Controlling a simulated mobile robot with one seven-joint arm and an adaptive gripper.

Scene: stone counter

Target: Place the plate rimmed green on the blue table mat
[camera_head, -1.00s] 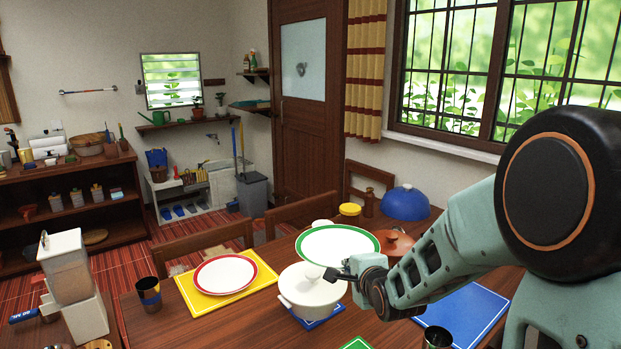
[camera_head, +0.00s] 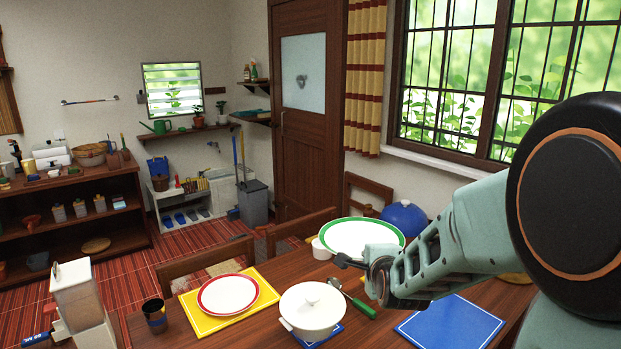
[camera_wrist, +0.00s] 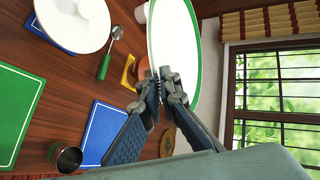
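The white plate with the green rim (camera_head: 362,236) is held off the table at the far side in the head view. It also fills the top middle of the wrist view (camera_wrist: 172,45). My gripper (camera_head: 345,261) has its fingers closed on the near edge of this plate; the fingertips (camera_wrist: 156,84) meet at the rim in the wrist view. A bare blue table mat (camera_head: 450,324) lies at the right, below my arm, and shows in the wrist view (camera_wrist: 104,128). Another blue mat (camera_head: 326,336) lies mostly hidden under a white lidded pot (camera_head: 313,308).
A red-rimmed plate (camera_head: 228,294) sits on a yellow mat (camera_head: 264,290), beside a dark cup (camera_head: 154,314). A green-handled spoon (camera_head: 362,308) lies right of the pot. A blue dome (camera_head: 404,219) stands behind. A metal cup (camera_wrist: 66,157) stands near the bare blue mat.

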